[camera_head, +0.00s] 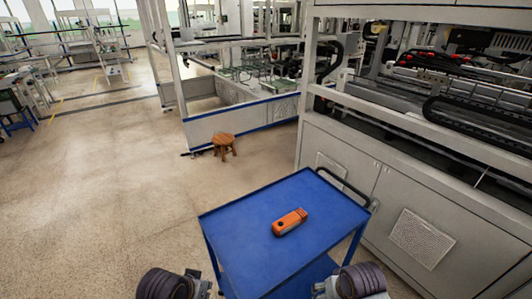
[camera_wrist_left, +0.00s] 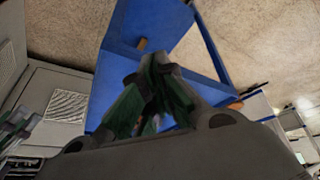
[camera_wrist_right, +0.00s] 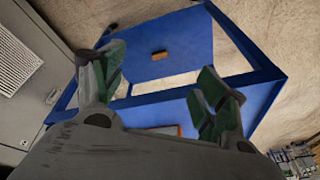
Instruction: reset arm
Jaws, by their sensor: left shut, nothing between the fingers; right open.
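My left gripper (camera_wrist_left: 152,62) is shut and empty; its dark green fingers meet in the left wrist view. My right gripper (camera_wrist_right: 158,72) is open, its fingers spread with nothing between them. In the head view only parts of both arms show at the bottom edge, the left one left of the blue cart (camera_head: 248,245) and the right one at its front right. An orange handheld device (camera_head: 289,222) lies on the cart's top, apart from both grippers. The fingers hide part of the cart in both wrist views.
A brown block (camera_wrist_right: 158,55) lies on a blue surface in the right wrist view. A large grey machine (camera_head: 390,185) stands right of the cart. A wooden stool (camera_head: 224,144) stands behind it. The floor (camera_head: 110,190) to the left is clear.

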